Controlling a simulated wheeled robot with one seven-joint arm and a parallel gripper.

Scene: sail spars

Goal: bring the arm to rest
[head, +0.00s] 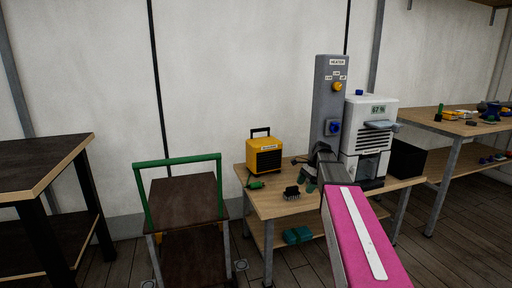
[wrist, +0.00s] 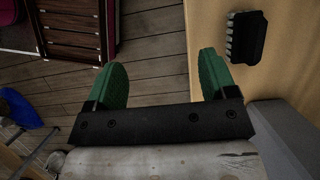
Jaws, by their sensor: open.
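My gripper (head: 311,186) hangs over the front part of the wooden table (head: 268,204) in the head view, at the end of my pink arm. In the wrist view my gripper (wrist: 163,80) shows two green fingers spread wide apart with nothing between them. The floor and part of the table edge show beyond the fingers. A black brush-like block (head: 292,193) lies on the table just left of my gripper. It also shows in the wrist view (wrist: 247,38), up and right of the right finger, apart from it.
A small green item (head: 257,185) lies near the left edge. A green-handled cart (head: 185,198) stands left. Another bench (head: 440,122) stands right, a dark-topped one (head: 40,165) far left.

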